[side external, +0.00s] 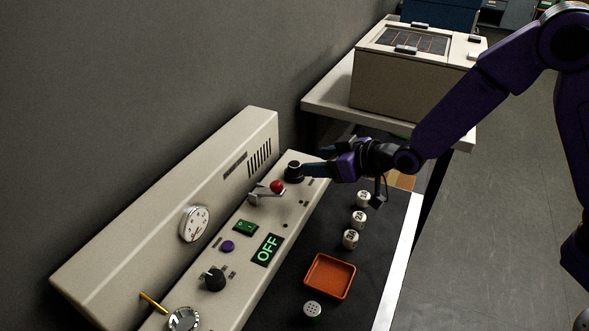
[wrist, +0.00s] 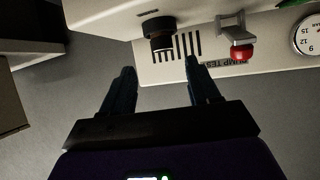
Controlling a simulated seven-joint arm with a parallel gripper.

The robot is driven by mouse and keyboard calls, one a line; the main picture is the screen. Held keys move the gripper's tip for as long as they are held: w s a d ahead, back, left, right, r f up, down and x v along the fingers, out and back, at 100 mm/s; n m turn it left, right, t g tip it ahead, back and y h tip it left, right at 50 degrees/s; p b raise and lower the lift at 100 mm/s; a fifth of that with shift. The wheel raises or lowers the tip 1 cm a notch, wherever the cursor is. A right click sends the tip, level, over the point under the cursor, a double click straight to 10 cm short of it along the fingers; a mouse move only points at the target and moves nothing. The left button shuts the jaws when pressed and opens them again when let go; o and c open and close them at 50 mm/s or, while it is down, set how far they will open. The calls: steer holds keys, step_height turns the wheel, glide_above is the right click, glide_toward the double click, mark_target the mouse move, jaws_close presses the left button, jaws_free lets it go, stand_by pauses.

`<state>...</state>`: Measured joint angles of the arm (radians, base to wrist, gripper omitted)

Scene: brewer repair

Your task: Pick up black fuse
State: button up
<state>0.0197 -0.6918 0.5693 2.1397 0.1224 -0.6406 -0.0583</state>
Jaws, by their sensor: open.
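A black cylinder that looks like the black fuse (side external: 293,171) stands at the far right end of the beige console's panel. In the wrist view the same black cylinder (wrist: 160,32) lies just beyond my fingertips, roughly between their lines. My gripper (side external: 308,171) comes in from the right, level with the cylinder and very close to it. In the wrist view my gripper (wrist: 158,66) has its two dark fingers spread apart, with nothing between them. Whether a finger touches the cylinder cannot be told.
A red-knobbed lever (side external: 277,187) is near the cylinder on the console (side external: 307,187). Several white numbered cylinders, one (side external: 359,219) in the middle, stand on the dark mat (side external: 388,240). An empty orange tray (side external: 315,288) lies nearer. A beige box (side external: 400,85) sits on the table behind.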

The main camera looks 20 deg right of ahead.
mark_target(295, 164)
steer(key=shift+x, duration=2.75)
steer(key=shift+s+a, duration=0.15)
jaws_close()
